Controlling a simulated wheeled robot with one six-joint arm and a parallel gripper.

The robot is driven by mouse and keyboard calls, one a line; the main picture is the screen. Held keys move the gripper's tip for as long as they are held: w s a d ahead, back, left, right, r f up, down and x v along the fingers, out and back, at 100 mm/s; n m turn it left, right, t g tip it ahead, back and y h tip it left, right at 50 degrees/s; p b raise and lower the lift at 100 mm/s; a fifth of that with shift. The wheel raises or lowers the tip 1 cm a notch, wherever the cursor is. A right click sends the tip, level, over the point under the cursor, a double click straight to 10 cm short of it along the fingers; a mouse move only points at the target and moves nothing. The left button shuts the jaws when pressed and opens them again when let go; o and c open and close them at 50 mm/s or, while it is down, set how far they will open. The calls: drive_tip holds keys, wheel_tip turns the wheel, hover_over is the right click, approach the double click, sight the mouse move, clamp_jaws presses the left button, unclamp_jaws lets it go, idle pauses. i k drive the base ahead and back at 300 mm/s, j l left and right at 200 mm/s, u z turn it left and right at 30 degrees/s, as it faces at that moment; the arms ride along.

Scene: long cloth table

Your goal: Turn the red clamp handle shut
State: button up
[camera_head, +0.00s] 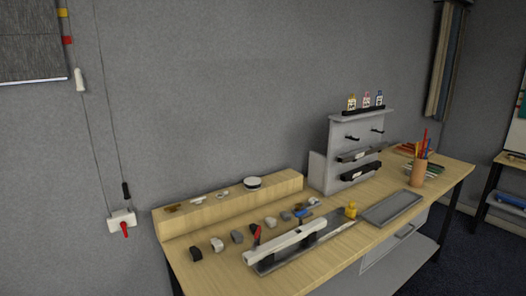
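A small red handle (124,230) hangs downward from a white box (122,219) on the grey wall, left of the table. Thin cords run up the wall from this box. A second red handle (257,233) with a dark lower part stands up at the left part of a long white bar on the table. The picture does not make clear which of the two is the clamp handle, nor whether either is open or shut. My gripper is not in view.
The wooden table (320,276) carries a row of small grey and black pieces, a raised wooden ledge (230,206), a grey rack (345,140), a grey tray (392,207) and a pencil cup (418,173). A black grip (126,191) hangs just above the wall box.

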sight(258, 237)
drive_tip(key=i+l+u, duration=0.15)
drive_tip(key=i+u, duration=0.25)
drive_tip(key=i+l+u, duration=0.4)
drive_tip(key=i, duration=0.2)
